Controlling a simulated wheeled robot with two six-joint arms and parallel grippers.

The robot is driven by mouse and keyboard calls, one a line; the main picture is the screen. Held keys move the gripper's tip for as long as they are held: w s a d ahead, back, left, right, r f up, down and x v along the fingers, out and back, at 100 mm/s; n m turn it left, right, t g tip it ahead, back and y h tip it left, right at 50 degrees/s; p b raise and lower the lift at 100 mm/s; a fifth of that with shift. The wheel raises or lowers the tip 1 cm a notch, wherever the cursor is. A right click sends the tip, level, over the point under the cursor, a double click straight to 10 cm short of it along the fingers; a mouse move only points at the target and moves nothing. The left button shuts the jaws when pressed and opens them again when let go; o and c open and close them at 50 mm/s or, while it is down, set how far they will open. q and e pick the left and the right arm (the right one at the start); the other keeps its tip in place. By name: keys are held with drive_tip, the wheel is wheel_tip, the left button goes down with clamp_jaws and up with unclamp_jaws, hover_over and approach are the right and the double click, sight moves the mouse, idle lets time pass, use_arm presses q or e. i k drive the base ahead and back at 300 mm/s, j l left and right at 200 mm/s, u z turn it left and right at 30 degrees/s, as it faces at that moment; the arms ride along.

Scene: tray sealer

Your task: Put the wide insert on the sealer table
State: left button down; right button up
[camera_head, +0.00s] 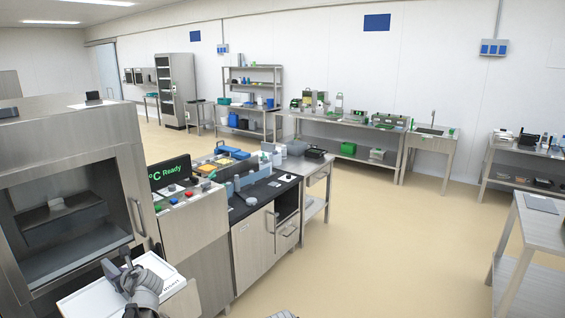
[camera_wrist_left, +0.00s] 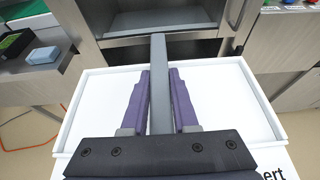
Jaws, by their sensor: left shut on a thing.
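My left gripper (camera_head: 126,272) is over a white tray at the lower left of the head view. In the left wrist view its purple fingers (camera_wrist_left: 160,100) are shut on a narrow grey bar (camera_wrist_left: 158,60), which appears to be the wide insert or its raised part. The bar points forward over the white tray (camera_wrist_left: 235,85); whether it touches the tray floor I cannot tell. The tray's label is partly cut off and ends in "ert". The sealer (camera_head: 75,160) stands beyond the tray, its front opening showing a dark inner shelf (camera_head: 62,212).
A vertical handle (camera_head: 138,218) stands at the right of the sealer's opening. A counter with a green "Ready" display (camera_head: 170,172) and small coloured parts stands to the right. In the wrist view a light blue block (camera_wrist_left: 42,55) lies at the left. Open floor (camera_head: 400,240) spreads right.

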sight(303, 164)
drive_tip(key=i+l+z, duration=0.25)
drive_tip(key=i, duration=0.15)
drive_tip(key=i+l+z, duration=0.25)
drive_tip(key=i, duration=0.15)
drive_tip(key=i+z, duration=0.4)
drive_tip(key=i, duration=2.6)
drive_tip(key=i+u, duration=0.15)
drive_tip(key=i, duration=0.35)
drive_tip(key=i+l+u, duration=0.15)
drive_tip(key=i, duration=0.35)
drive_tip(key=i+l+u, duration=0.15)
drive_tip(key=i, duration=0.35)
drive_tip(key=i+l+u, duration=0.45)
drive_tip(key=i, duration=0.2)
drive_tip(key=j, duration=0.1)
